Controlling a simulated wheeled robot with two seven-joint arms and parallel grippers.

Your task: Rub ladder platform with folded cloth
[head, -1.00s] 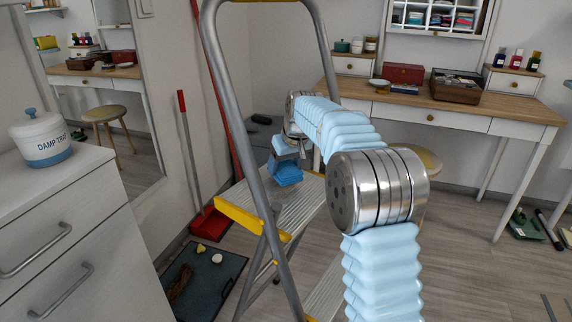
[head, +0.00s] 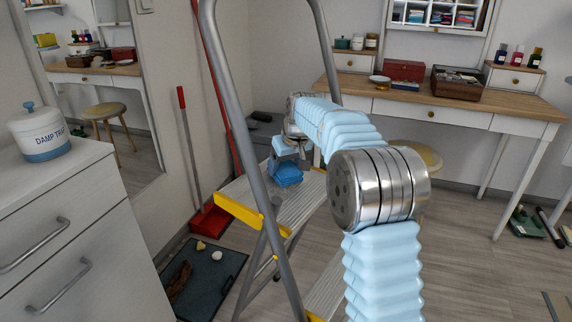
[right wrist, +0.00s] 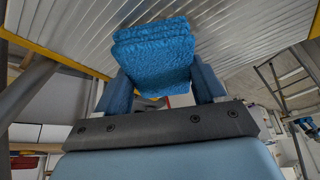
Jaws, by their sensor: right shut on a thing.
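The ladder platform (head: 238,211) is a ribbed grey metal step with yellow edge trim, inside the ladder's grey tube frame. It also fills the top of the right wrist view (right wrist: 230,22). The blue folded cloth (head: 289,176) is at the platform's far part, below my right gripper (head: 284,156). In the right wrist view the cloth (right wrist: 155,50) is folded in layers and sits between the two fingers of my right gripper (right wrist: 160,88), which is shut on it. The cloth appears against or very near the ribbed surface; exact contact is unclear. My left gripper is not in view.
The ladder's side rail (head: 240,110) stands left of my right arm. A red dustpan (head: 211,222) and a dark tray (head: 200,275) lie on the floor at left. A white drawer cabinet (head: 60,230) stands at left, a desk (head: 450,105) behind.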

